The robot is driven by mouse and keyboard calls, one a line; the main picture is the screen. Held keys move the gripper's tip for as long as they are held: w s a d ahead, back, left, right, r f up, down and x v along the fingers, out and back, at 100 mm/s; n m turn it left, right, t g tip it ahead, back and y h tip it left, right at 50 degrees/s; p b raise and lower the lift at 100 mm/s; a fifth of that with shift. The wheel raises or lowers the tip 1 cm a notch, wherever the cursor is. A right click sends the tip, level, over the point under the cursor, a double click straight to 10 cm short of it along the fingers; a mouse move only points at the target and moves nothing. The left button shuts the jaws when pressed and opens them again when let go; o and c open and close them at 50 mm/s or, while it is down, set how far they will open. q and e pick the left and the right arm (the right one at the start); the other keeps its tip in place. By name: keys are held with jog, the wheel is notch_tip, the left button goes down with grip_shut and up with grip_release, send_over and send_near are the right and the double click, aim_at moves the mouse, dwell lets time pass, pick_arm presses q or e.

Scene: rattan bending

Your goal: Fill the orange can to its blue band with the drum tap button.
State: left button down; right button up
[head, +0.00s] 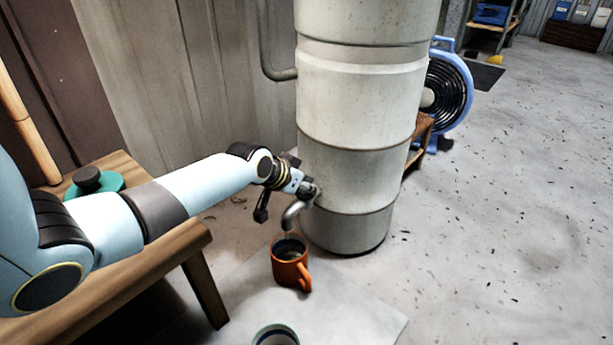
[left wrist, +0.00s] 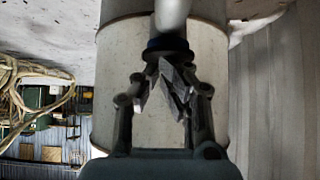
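The pale drum (head: 355,170) stands upright in the head view, with a grey bent tap spout (head: 293,213) low on its front. The orange can (head: 291,271) stands upright under the spout, handle to the right. Its inside looks dark with a paler patch; the liquid level and blue band cannot be made out clearly. My left gripper (head: 303,188) is at the tap, just above the spout. In the left wrist view its fingertips (left wrist: 172,72) are together, just below a dark bluish tap part (left wrist: 167,48). Whether they touch the button is unclear. My right gripper is out of view.
A wooden bench (head: 190,245) with a teal, black-knobbed object (head: 95,182) is at the left. Another round container (head: 275,335) is cut off at the bottom edge. A blue fan (head: 450,90) stands behind the drum. The floor at right is open.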

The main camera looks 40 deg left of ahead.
pick_arm(q)
jog(key=shift+s+f, duration=0.35)
jog(key=shift+f, duration=0.1)
jog(key=shift+s, duration=0.1)
jog(key=shift+s+r, duration=0.2)
jog(key=shift+r, duration=0.1)
jog(key=v, duration=0.7)
jog(key=shift+w+r, duration=0.2)
jog(key=shift+r, duration=0.4)
